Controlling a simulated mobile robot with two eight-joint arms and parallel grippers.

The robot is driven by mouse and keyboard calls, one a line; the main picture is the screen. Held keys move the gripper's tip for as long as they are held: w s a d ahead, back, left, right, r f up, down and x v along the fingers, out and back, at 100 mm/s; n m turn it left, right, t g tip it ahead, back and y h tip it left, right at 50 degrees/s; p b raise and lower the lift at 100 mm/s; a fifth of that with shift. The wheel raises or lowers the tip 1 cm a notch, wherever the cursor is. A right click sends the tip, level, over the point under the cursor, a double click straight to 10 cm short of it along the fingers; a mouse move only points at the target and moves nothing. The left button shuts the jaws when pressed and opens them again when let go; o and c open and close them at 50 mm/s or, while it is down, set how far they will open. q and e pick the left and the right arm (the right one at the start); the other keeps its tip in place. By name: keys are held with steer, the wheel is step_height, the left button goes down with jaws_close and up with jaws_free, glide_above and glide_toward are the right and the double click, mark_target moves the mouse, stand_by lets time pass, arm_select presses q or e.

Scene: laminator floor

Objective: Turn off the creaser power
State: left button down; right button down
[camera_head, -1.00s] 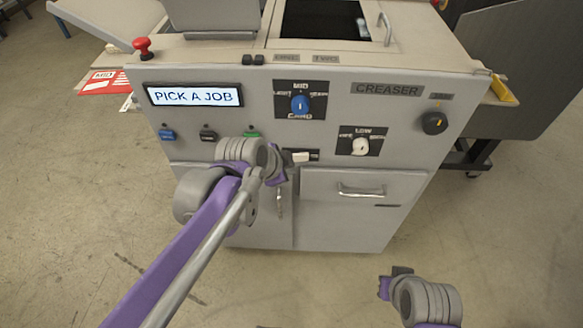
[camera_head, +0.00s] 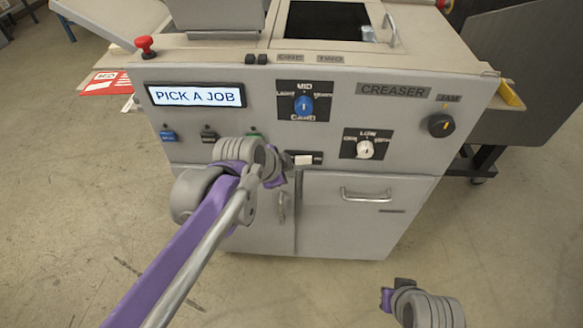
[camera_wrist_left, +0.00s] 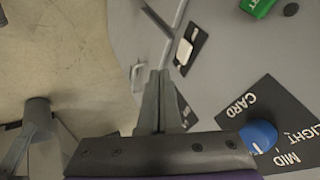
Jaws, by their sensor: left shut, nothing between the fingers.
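The creaser is a grey machine (camera_head: 410,120) with a lit display (camera_head: 195,95) reading "PICK A JOB". A white rocker switch on a dark plate (camera_head: 304,159) sits mid-front, right of the green button (camera_head: 254,136). I take it to be the power switch; its label is unreadable. My left gripper (camera_head: 282,174) is just below and left of this switch. In the left wrist view my shut, empty fingers (camera_wrist_left: 158,75) point near the white switch (camera_wrist_left: 184,50), slightly apart from it in the picture. My right gripper (camera_head: 395,289) is low at the right, jaws unclear.
A blue dial (camera_head: 303,105), a white dial (camera_head: 365,149) and a black knob (camera_head: 440,125) are on the panel. Blue (camera_head: 167,136) and black (camera_head: 208,136) buttons are at the left. A red mushroom button (camera_head: 146,45) stands on top. A drawer handle (camera_head: 366,195) sticks out below.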

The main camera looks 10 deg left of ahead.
mark_target(302, 164)
arm_select(q)
steer(key=w+f, duration=0.2)
steer(key=w, duration=0.1)
steer(key=w+d+f, duration=0.1)
steer(key=w+f, duration=0.1)
steer(key=w+f+b, duration=0.1)
steer(key=w+f, duration=0.2)
steer(key=shift+w+d, duration=0.15)
steer(key=shift+w, duration=0.15)
steer(key=shift+w+a+r, duration=0.1)
steer(key=shift+w+a, duration=0.2)
steer(key=shift+w, duration=0.1)
steer(key=shift+s+d, duration=0.1)
steer(key=shift+d, duration=0.15)
